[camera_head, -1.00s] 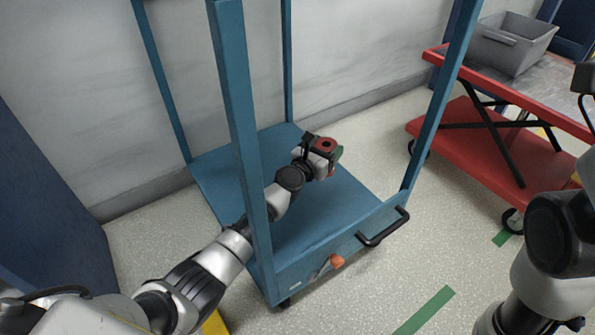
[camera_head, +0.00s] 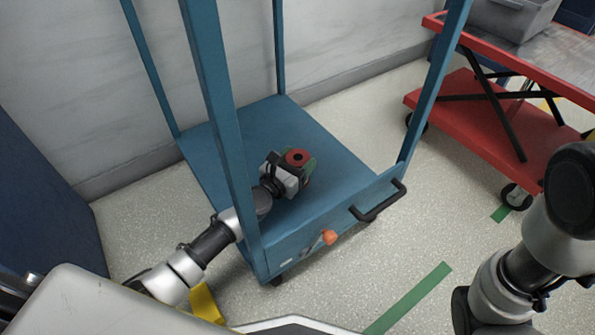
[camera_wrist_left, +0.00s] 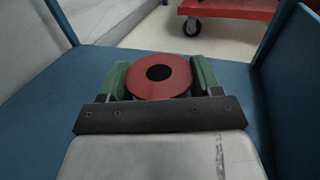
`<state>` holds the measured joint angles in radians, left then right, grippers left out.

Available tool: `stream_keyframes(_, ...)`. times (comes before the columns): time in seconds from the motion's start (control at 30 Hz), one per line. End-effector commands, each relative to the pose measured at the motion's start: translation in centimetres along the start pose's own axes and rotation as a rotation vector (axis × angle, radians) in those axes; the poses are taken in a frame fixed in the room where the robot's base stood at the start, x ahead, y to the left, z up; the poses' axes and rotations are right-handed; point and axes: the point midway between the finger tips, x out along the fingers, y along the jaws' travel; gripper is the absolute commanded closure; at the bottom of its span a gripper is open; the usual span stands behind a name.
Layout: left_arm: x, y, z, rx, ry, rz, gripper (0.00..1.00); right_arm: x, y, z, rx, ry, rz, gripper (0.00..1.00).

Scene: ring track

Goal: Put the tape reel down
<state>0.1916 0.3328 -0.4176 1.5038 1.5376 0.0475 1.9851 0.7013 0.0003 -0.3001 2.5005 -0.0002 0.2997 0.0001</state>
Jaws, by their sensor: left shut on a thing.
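The tape reel (camera_head: 296,157) is red with a dark centre hole. My left gripper (camera_head: 299,166) is shut on it, with a green finger on each side. The left wrist view shows the reel (camera_wrist_left: 159,75) between the two green fingers (camera_wrist_left: 160,79). The reel is over the blue deck (camera_head: 338,166) of a blue cart, at the lower level inside its posts. I cannot tell whether the reel touches the deck. Its underside is hidden. My right arm is at the lower right of the head view, but its gripper does not show.
A blue post (camera_head: 216,110) of the cart stands close beside my left forearm. The deck around the reel is bare. A black handle (camera_head: 378,203) and an orange knob (camera_head: 329,237) are on the cart's front. A red cart (camera_head: 480,128) with a grey bin (camera_head: 513,19) stands right.

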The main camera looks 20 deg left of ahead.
Motion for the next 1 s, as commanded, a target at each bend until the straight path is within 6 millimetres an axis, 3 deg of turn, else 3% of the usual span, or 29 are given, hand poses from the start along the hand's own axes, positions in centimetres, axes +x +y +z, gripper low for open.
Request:
stream_keyframes(0.03, 0.0, 0.0, -1.3, 0.002, 0.0, -0.001, 0.64, -1.2, -0.2, -0.4, 0.0, 0.0, 0.0, 0.57)
stream_keyframes(0.2, 0.0, 0.1, -3.4, 0.003, 0.0, 0.0, 0.64, -3.1, -0.6, -1.1, 0.0, 0.0, 0.0, 0.57)
stream_keyframes(0.6, 0.0, 0.0, -3.6, 0.001, 0.0, 0.0, 0.64, -3.3, -0.7, -1.2, 0.0, 0.001, 0.0, 0.57)
stream_keyframes(0.63, 0.0, 0.0, -3.6, 0.001, 0.001, 0.0, 0.34, -3.3, -0.7, -1.2, 0.0, 0.0, 0.0, 0.57)
stream_keyframes(0.77, 0.0, 0.0, -3.5, 0.001, 0.002, 0.0, 0.15, -3.1, -0.7, -1.1, 0.001, 0.0, 0.0, 0.57)
stream_keyframes(0.8, 0.0, 0.0, -3.5, 0.001, 0.002, 0.0, 0.1, -3.1, -0.7, -1.1, 0.0, 0.0, 0.0, 0.57)
stream_keyframes(1.0, 0.0, 0.0, -3.5, 0.001, 0.001, 0.0, 0.1, -3.1, -0.7, -1.1, 0.0, 0.0, 0.0, 0.57)
